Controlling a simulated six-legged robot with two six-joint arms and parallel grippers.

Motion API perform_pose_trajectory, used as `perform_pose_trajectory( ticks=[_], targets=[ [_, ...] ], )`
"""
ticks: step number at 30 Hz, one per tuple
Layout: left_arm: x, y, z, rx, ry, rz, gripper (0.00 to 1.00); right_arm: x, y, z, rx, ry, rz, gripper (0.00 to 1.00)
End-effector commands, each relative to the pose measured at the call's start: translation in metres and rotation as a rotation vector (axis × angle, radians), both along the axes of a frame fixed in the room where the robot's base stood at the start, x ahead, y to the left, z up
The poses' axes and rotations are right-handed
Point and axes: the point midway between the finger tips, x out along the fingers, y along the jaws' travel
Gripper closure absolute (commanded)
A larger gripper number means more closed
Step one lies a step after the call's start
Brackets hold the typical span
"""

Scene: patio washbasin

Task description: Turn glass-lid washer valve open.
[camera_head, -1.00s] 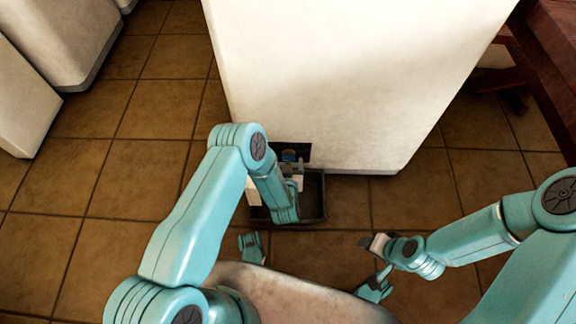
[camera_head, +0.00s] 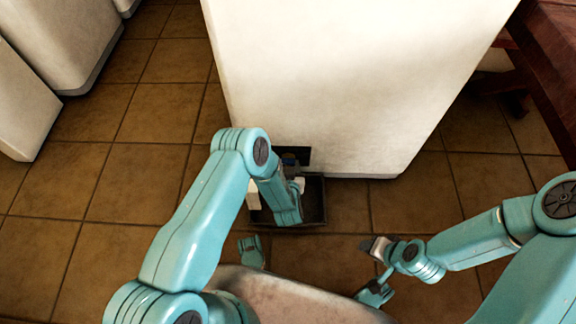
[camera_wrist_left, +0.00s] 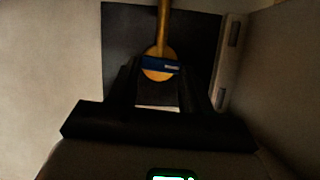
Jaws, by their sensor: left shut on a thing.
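The valve is low at the foot of the tall white washer (camera_head: 340,80), in a dark recess. In the left wrist view it shows as a blue handle (camera_wrist_left: 161,66) across a round brass-coloured body, with a brass pipe (camera_wrist_left: 163,25) running up from it. My left gripper (camera_wrist_left: 160,88) is shut on the blue handle, one dark finger on each side. In the head view my left forearm hides most of the grip. My right gripper (camera_head: 376,247) is over the floor, away from the washer.
A dark open tray (camera_head: 316,208) is on the floor below the recess, under my left wrist. White cabinets or appliances (camera_head: 55,35) stand at the left. A dark red wooden table (camera_head: 555,55) is at the right. Tiled floor is clear at the left and right.

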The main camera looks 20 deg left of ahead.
Motion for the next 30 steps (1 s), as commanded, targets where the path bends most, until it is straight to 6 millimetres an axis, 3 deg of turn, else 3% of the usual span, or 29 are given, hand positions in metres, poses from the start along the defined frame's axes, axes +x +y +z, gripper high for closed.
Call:
perform_pose_trajectory(
  ticks=[30],
  targets=[
    [0.001,-0.012,-0.009,0.884,0.259,-0.001,0.81,0.000,0.000,0.000,0.000,0.000,0.000,0.57]
  ],
)
